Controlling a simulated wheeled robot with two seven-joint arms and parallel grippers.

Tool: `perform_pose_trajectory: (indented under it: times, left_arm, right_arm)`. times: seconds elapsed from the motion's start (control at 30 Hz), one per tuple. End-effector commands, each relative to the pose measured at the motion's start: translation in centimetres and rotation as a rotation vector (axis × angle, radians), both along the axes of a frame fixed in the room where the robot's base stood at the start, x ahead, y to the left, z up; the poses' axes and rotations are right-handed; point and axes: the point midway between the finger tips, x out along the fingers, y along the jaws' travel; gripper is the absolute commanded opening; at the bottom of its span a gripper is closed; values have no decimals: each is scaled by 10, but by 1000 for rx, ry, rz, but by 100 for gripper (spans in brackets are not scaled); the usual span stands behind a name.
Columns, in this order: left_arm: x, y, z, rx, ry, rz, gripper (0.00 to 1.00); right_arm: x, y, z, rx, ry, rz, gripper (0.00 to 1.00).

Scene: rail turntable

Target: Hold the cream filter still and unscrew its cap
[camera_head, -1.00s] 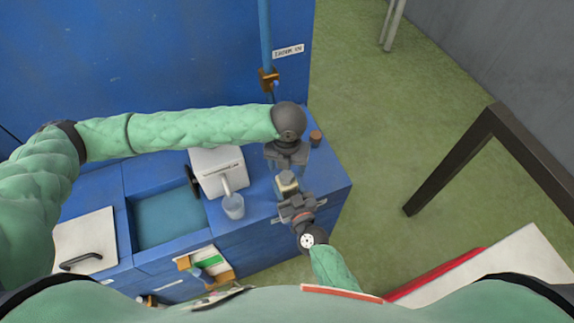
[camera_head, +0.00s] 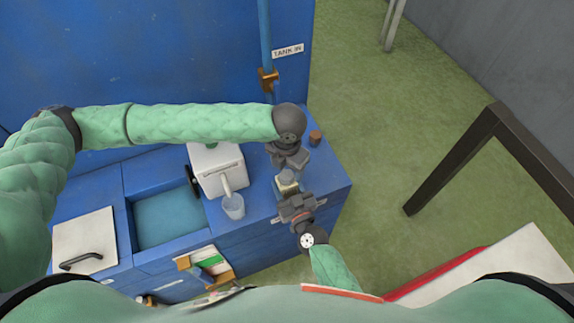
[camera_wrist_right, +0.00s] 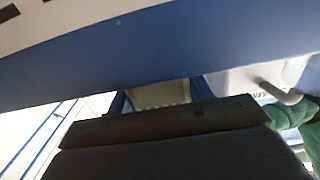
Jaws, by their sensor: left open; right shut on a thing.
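The cream filter (camera_head: 288,187) stands near the right end of the blue bench, with a grey cap (camera_head: 287,176) on top. My right gripper (camera_head: 291,195) is shut on the filter from the near side, and its jaws hide part of the body. My left gripper (camera_head: 290,167) is open just beyond the cap, pointing toward it. I cannot tell whether its fingers touch the cap. In the right wrist view, the dark gripper body fills the bottom and the grip itself is not clear.
A blue sink basin (camera_head: 168,217) lies further left. A small brown cylinder (camera_head: 315,138) sits at the bench's right edge. A pipe valve (camera_head: 268,78) is on the wall.

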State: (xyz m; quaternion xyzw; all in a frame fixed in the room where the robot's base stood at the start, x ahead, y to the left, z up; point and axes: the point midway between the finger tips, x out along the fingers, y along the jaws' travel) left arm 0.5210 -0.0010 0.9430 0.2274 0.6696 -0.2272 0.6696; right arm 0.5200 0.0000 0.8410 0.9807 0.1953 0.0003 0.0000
Motion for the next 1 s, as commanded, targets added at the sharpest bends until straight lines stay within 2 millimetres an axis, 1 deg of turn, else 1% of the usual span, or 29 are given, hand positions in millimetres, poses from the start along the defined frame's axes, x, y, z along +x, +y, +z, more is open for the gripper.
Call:
perform_pose_trajectory:
  times: [0.63,0.93,0.97,1.0]
  left_arm:
    - [0,0,-32,1,1,1,65]
    - [0,0,-34,-1,1,0,65]
    - [0,0,-34,-1,1,0,62]
    - [0,0,-34,-1,1,0,54]
  right_arm:
    - [0,0,-1,0,1,0,10]
    - [0,0,-1,0,1,0,10]
    - [0,0,-1,0,1,0,10]
    - [0,0,-1,0,1,0,10]
